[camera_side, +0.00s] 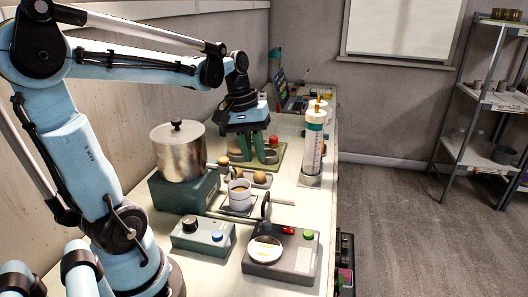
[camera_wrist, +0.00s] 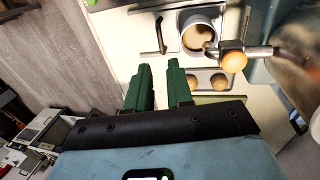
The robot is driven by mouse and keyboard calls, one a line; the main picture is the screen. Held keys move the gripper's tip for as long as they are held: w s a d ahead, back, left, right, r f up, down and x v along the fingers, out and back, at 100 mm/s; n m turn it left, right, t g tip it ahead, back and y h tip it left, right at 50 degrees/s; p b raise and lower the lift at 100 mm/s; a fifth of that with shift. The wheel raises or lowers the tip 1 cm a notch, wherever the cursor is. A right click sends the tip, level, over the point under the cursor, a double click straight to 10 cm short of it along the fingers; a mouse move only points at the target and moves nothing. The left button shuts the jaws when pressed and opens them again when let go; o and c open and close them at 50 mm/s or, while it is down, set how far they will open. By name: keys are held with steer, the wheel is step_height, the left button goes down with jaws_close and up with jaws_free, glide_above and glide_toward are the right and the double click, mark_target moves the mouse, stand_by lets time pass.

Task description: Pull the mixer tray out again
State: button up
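The mixer is a teal box (camera_side: 184,192) with a steel pot (camera_side: 180,158) on top. A white cup (camera_side: 239,197) with brown contents stands on a small tray beside the box; the cup also shows in the wrist view (camera_wrist: 201,34). A dark handle (camera_side: 265,205) stands on the cup's right in the side view, and on its left in the wrist view (camera_wrist: 161,35). My gripper (camera_side: 266,157) points down behind the cup, over the back part of the bench. Its green fingers (camera_wrist: 160,76) are apart with nothing between them, clear of the handle.
Two brown balls (camera_wrist: 206,80) sit in a holder near the cup. A tap with an orange knob (camera_wrist: 233,61) reaches over beside it. A clear cylinder (camera_side: 313,145) stands right of my gripper. A scale (camera_side: 280,255) and a control box (camera_side: 203,237) lie at the front.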

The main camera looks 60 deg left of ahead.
mark_target(266, 198)
steer(key=f, duration=0.3)
steer(key=w+d+f, duration=0.1)
steer(key=f, duration=0.7)
steer(key=shift+w+d+f, duration=0.1)
steer(key=shift+w+d, duration=0.2)
steer(key=shift+d, duration=0.05)
jaws_close()
steer(key=shift+w, duration=0.1)
stand_by(1.0)
